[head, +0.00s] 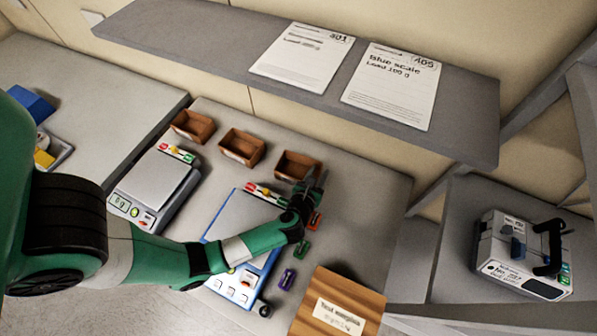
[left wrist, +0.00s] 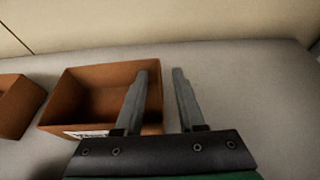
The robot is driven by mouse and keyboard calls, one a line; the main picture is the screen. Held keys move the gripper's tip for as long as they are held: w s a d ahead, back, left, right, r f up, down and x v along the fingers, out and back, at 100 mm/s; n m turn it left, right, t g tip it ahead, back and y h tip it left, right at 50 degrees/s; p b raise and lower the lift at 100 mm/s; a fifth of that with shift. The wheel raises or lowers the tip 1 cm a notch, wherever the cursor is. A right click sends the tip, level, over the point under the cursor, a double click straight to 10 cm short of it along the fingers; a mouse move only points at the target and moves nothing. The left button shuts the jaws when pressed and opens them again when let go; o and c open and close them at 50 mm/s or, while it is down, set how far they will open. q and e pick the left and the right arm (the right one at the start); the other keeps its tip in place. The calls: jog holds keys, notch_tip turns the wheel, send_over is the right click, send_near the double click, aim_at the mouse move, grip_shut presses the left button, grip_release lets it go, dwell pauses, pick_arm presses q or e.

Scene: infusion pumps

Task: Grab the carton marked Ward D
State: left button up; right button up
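Three small open brown cartons stand in a row at the back of the bench: a left one (head: 193,126), a middle one (head: 241,147) and a right one (head: 297,166). I cannot read any Ward marking on them. My left gripper (head: 316,176) is open at the right end of the right carton. In the left wrist view, the gripper (left wrist: 165,78) has its left finger over the right wall of the carton (left wrist: 95,72) and its right finger outside it. A white label on the front is partly in view but unreadable. My right gripper is not in view.
A blue scale (head: 222,244) lies under my left arm, and a grey scale (head: 155,187) stands left of it. Small coloured weights and a wooden block (head: 340,303) are in front. A shelf (head: 215,38) with two papers overhangs the back. Bench right of the cartons is clear.

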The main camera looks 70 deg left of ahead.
pick_arm(q)
grip_shut()
dwell(1.3)
